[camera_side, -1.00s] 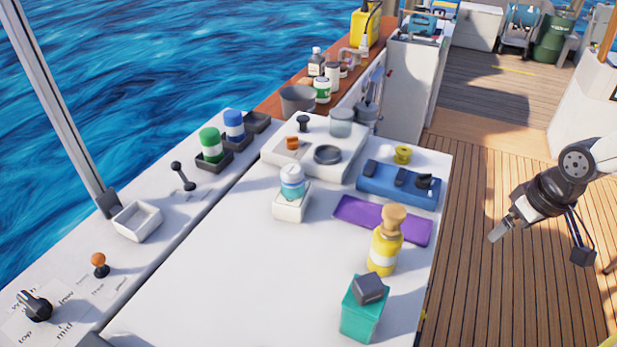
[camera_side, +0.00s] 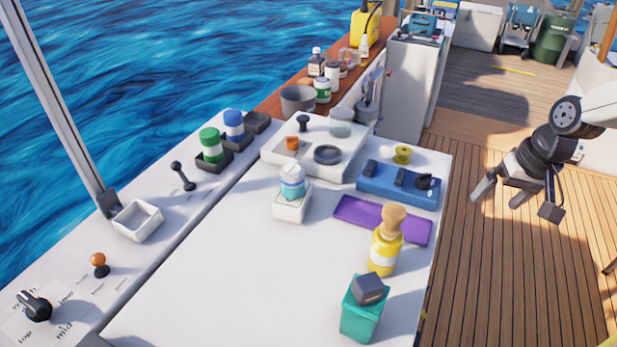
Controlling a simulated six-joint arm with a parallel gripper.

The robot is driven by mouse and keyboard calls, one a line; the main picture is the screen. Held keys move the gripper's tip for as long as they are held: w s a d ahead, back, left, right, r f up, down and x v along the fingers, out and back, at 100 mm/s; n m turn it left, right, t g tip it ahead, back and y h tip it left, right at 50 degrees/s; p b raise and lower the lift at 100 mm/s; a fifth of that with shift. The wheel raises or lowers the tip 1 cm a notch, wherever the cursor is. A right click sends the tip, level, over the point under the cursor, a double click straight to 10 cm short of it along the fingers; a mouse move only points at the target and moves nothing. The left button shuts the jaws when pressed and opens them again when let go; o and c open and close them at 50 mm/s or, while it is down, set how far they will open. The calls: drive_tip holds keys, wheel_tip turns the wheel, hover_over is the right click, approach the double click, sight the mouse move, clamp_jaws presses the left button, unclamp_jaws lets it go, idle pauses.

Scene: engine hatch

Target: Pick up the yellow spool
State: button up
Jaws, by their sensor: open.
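The small yellow spool (camera_side: 403,154) sits at the far right part of the white hatch top, just behind the blue box and close to the right edge. My gripper (camera_side: 501,199) is to the right of the hatch, over the wooden deck. Its two grey fingers are spread apart and point downward with nothing between them. It is clear of the spool by a wide gap.
The blue box (camera_side: 398,186) with black knobs lies in front of the spool. A purple slab (camera_side: 382,221), a yellow bottle (camera_side: 385,250) and a teal box (camera_side: 362,318) stand along the right side. A white tray (camera_side: 273,155) is to the left. The front middle of the hatch is clear.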

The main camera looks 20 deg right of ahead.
drive_tip(key=w+d+m+t+y, duration=0.1)
drive_tip(key=w+m+t+y, duration=0.25)
drive_tip(key=w+m, duration=1.1)
drive_tip(key=w+d+m+t, duration=0.3)
drive_tip(key=w+d+m, duration=0.2)
drive_tip(key=w+m, duration=0.15)
drive_tip(key=w+d+m+t, duration=0.3)
drive_tip(key=w+d+m, duration=0.15)
drive_tip(key=w, duration=0.35)
drive_tip(key=y, duration=0.1)
approach(406, 151)
drive_tip(key=shift+w+a+m, duration=0.2)
drive_tip(key=shift+w+a, duration=0.05)
drive_tip(key=shift+w, duration=0.35)
drive_tip(key=shift+w+a+m, duration=0.15)
drive_tip(key=shift+w+a, duration=0.1)
drive_tip(key=shift+w, duration=0.35)
drive_tip(key=shift+f, duration=0.6)
drive_tip(key=shift+x, duration=1.25)
drive_tip(key=shift+w, duration=0.1)
drive_tip(key=shift+x, duration=2.55)
